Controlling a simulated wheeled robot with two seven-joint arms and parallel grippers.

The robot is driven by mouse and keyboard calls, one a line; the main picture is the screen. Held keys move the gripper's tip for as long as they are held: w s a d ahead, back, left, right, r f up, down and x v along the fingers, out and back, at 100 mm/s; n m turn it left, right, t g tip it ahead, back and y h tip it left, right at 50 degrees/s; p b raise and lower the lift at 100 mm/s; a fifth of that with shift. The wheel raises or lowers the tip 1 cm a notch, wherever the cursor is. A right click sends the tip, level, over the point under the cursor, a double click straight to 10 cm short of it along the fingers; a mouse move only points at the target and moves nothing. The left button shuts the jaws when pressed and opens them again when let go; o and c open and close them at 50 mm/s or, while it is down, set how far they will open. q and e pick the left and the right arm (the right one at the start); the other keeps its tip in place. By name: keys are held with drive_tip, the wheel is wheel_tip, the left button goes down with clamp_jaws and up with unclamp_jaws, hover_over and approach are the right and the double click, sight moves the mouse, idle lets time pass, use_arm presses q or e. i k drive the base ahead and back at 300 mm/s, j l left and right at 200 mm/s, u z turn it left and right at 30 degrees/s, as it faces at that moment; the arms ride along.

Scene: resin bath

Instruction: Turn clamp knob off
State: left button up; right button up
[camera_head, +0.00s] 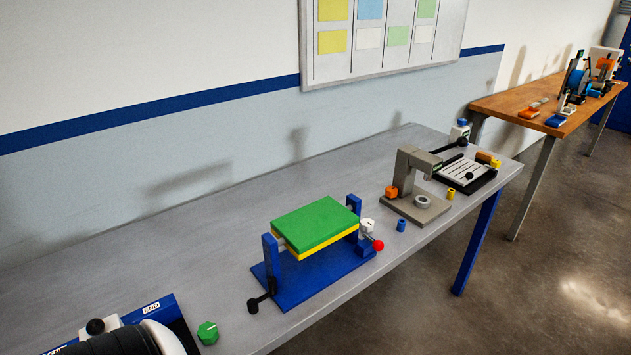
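A blue fixture (308,287) stands on the grey bench and holds a flat block (315,225), green above and yellow below, between two uprights. A white knob (367,225) with a dark mark sits at the fixture's right end, above a lever with a red ball (378,245). A black crank handle (254,305) sticks out at the left end. A green knob (207,332) with a light pointer line lies near the front edge. No label shows which is the clamp knob, and I cannot tell its setting. Neither of my grippers' fingertips is in view.
A blue unit marked END (151,307) is at the bottom left, partly behind a rounded black-and-white part. A grey press (417,190), a blue cylinder (401,225) and a black slotted tray (467,174) stand to the right. The bench's back left is clear.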

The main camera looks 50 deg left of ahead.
sight(367, 223)
drive_tip(key=u, duration=1.45)
